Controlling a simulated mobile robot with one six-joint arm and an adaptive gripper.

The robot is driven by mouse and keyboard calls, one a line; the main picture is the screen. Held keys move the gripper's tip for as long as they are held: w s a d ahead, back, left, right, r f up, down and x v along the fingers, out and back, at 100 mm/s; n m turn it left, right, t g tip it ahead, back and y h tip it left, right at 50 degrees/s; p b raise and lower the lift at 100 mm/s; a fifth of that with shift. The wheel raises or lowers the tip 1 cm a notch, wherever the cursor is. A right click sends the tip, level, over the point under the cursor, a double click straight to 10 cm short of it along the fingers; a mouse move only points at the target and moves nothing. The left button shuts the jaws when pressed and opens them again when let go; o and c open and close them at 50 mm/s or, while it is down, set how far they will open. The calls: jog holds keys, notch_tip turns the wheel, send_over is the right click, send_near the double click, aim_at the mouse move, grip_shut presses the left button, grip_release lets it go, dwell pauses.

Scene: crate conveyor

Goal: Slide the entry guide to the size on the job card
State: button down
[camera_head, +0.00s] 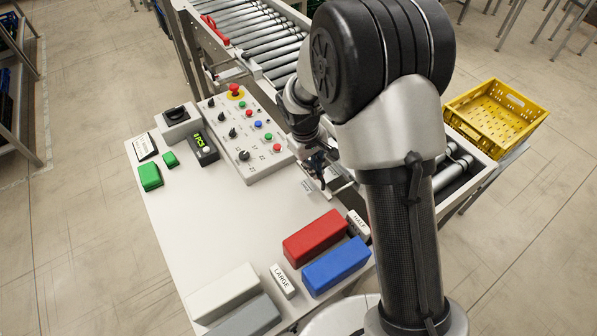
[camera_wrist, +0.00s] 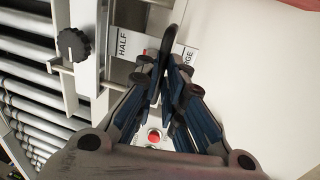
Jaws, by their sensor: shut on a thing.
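My gripper (camera_head: 318,168) is low beside the conveyor's near side, at the edge of the white table. In the wrist view my gripper (camera_wrist: 168,65) has its blue-lined fingers closed on a dark upright handle (camera_wrist: 170,34), seemingly the entry guide's. The handle stands between a HALF label (camera_wrist: 123,43) and a second label (camera_wrist: 187,54) ending in "GE", partly hidden by the fingers. A pale metal bracket with a black knob (camera_wrist: 73,43) is left of them.
A control panel (camera_head: 225,125) with knobs, buttons and a red stop button lies near the arm. Red (camera_head: 315,237) and blue (camera_head: 336,265) blocks sit at the front. A yellow crate (camera_head: 497,115) stands right. The table's middle is clear.

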jog(key=w+d, duration=0.1)
jog(key=d, duration=0.1)
jog(key=w+d, duration=0.1)
jog(key=d, duration=0.1)
jog(key=shift+w, duration=0.15)
jog(key=c, duration=1.7)
grip_release()
jog(key=shift+w+d, duration=0.1)
jog(key=shift+d, duration=0.1)
jog(key=shift+a, duration=0.1)
jog(key=r, duration=0.4)
jog(key=s+a+r, duration=0.1)
jog(key=r, duration=0.3)
jog(key=a+r, duration=0.1)
jog(key=r, duration=0.2)
jog(key=shift+s+r, duration=0.15)
jog(key=shift+r, duration=0.25)
